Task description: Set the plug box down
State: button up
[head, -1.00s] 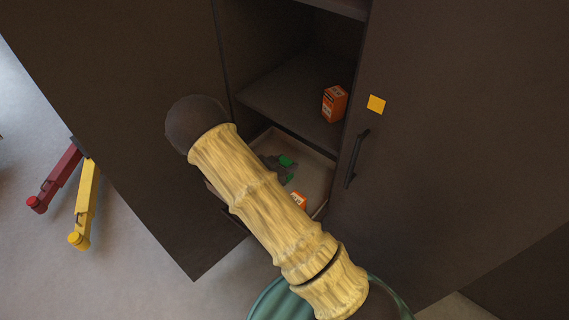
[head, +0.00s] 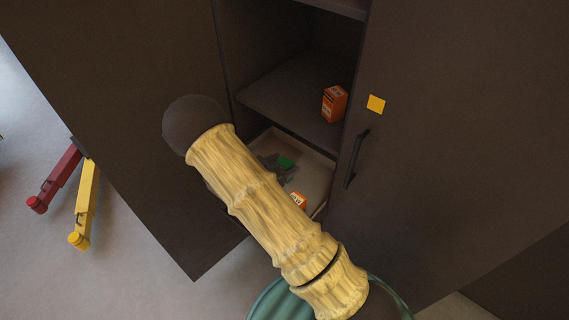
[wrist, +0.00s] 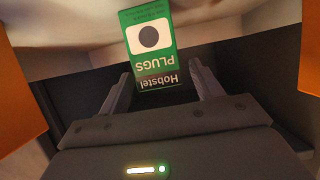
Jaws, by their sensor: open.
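The plug box (wrist: 155,62) is green and white with a dark round mark and "Hobstel PLUGS" lettering, upside down in the wrist view. My gripper (wrist: 160,82) is open around its near end, with a gap visible on each side. In the head view the box shows as a small green patch (head: 286,162) beside my dark gripper, inside the pale-floored drawer (head: 316,178). My arm hides much of the drawer, and I cannot tell exactly how the box rests.
An orange box (head: 299,200) is in the drawer, near its front right. Another orange box (head: 334,103) stands on the shelf (head: 284,92) above. The cabinet door (head: 440,130) with a dark handle (head: 357,158) is at the right. Orange surfaces flank my gripper in the wrist view.

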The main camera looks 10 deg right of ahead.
jog(key=v, duration=1.1)
notch_tip(320, 180, up, 6)
jog(key=w+n+y, duration=0.2)
jog(key=n+y, duration=0.3)
jog(key=y, duration=0.4)
jog(key=s+d+r+n+g+y, duration=0.1)
jog(key=s+d+r+n+g, duration=0.1)
jog(key=s, duration=0.6)
jog(key=s+d+r+n+g, duration=0.3)
jog(key=s+d, duration=0.3)
jog(key=s, duration=0.2)
jog(key=shift+d+n+y, duration=0.2)
jog(key=shift+n+y, duration=0.2)
jog(key=shift+s+a, duration=0.1)
jog(key=shift+s, duration=0.15)
